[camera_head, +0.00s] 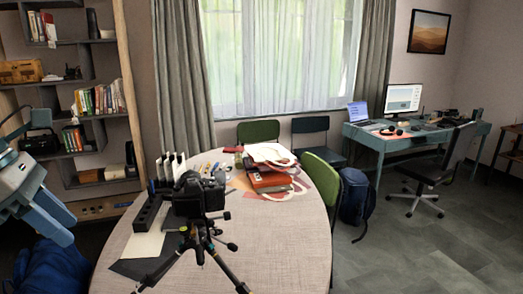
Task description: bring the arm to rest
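My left gripper (58,222) is at the left edge of the head view, pale blue-grey, with its fingers pointing down and to the right. It is in the air to the left of the table, apart from it. Its fingers look close together, but I cannot tell whether they are open or shut. I see nothing held in it. My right gripper is not in view. The round table (285,250) has a black camera (195,195) on a tripod (197,240) at its near side.
A bookshelf (140,85) stands behind my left gripper. Green chairs (320,180) and a blue backpack (355,195) are beyond the table.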

